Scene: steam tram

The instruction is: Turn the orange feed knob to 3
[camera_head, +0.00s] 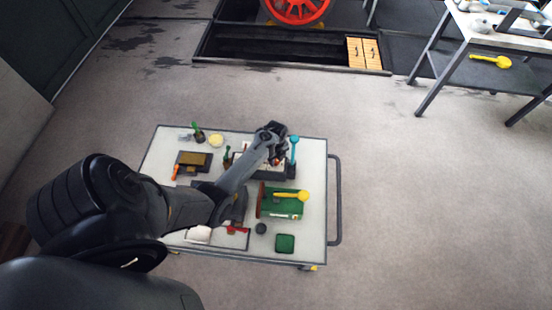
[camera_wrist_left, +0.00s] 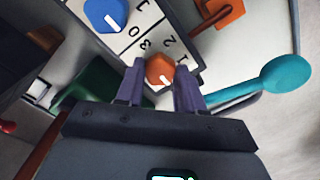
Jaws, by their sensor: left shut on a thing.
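In the left wrist view, the orange feed knob (camera_wrist_left: 160,71) sits on a white panel with printed numbers, among them 3 and 2 beside the knob. My left gripper (camera_wrist_left: 160,84) has its two fingers on either side of the knob and is shut on it. A pale pointer mark shows on the knob's lower part, but the number it points to is unclear. A blue knob (camera_wrist_left: 103,14) with a white pointer is on the same panel. In the head view my left gripper (camera_head: 273,142) is at the panel on the cart and hides the orange knob.
A teal lever (camera_wrist_left: 286,75) stands close to the right finger; it also shows in the head view (camera_head: 294,147). The white cart (camera_head: 313,222) carries a green box with a yellow lever (camera_head: 291,196), a green block (camera_head: 285,243) and other small items. Open floor lies to the right.

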